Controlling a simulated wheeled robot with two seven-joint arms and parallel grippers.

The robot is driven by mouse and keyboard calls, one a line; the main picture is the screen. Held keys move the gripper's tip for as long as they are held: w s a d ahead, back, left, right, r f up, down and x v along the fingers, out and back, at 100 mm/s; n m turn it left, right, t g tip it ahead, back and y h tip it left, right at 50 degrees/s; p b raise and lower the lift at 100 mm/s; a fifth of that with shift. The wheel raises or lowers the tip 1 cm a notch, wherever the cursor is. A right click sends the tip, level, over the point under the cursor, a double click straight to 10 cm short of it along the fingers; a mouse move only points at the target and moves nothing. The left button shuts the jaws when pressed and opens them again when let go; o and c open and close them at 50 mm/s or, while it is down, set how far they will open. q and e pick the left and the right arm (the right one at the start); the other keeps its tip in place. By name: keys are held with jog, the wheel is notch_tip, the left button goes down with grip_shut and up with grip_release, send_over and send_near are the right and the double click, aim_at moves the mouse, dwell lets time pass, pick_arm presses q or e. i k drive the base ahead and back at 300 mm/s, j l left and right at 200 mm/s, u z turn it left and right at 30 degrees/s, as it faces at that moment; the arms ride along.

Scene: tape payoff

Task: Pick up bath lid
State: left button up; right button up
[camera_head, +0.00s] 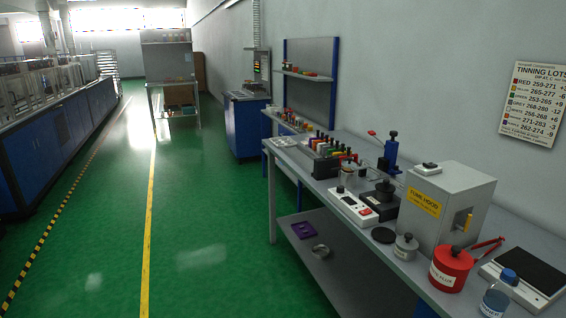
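A dark box-shaped unit (379,207) stands on the workbench left of the grey fume hood. A dark round lid with a knob (385,189) sits on top of it and looks like the bath lid. A flat black disc (384,235) lies on the bench in front of this unit. Neither of my grippers is in view, and nothing is seen touching the lid.
The grey fume hood (447,207) stands right of the unit. A white instrument (353,206) is to its left. A grey lidded pot (405,247), a red canister (450,269), a blue-capped bottle (497,295) and a black-topped scale (530,272) crowd the near bench. The green floor at left is clear.

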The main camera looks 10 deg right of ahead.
aim_at(349, 164)
jog(key=i+z, duration=0.1)
jog(key=i, duration=0.45)
jog(key=i+j+z, duration=0.1)
jog(key=i, duration=0.4)
jog(key=i+j, duration=0.15)
jog(key=i, duration=0.4)
jog(key=i+j+z, duration=0.15)
jog(key=i, duration=0.4)
